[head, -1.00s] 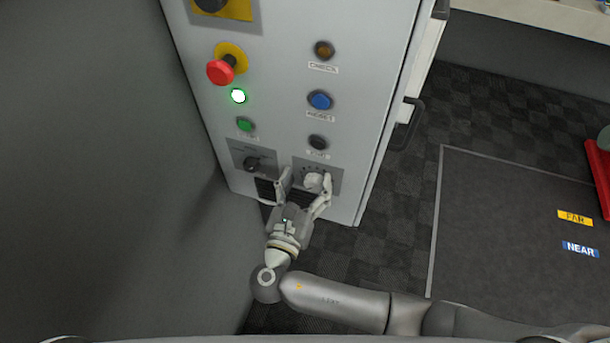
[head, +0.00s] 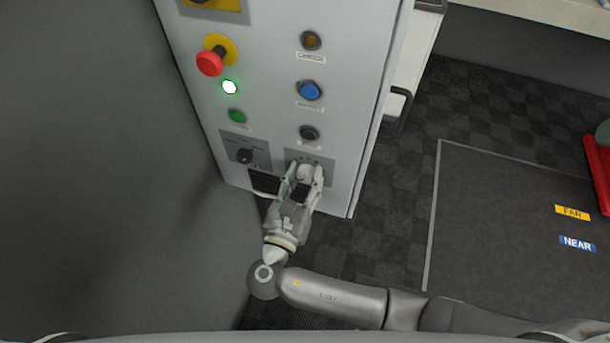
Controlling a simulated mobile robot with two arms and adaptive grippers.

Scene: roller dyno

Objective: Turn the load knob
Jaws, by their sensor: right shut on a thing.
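The load knob (head: 305,172) is a pale knob on a grey plate low on the right side of the light grey control cabinet (head: 270,80). My right gripper (head: 304,178) is shut on it, with a finger on each side. The fingers hide part of the knob, and its pointer direction cannot be told. My left gripper is not in view.
A black knob (head: 245,155) sits on a plate just left. Above are a red emergency stop button (head: 210,62), a lit white-green lamp (head: 230,87), a green button (head: 237,116), a blue button (head: 309,90), a black button (head: 309,133) and an amber one (head: 311,40).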

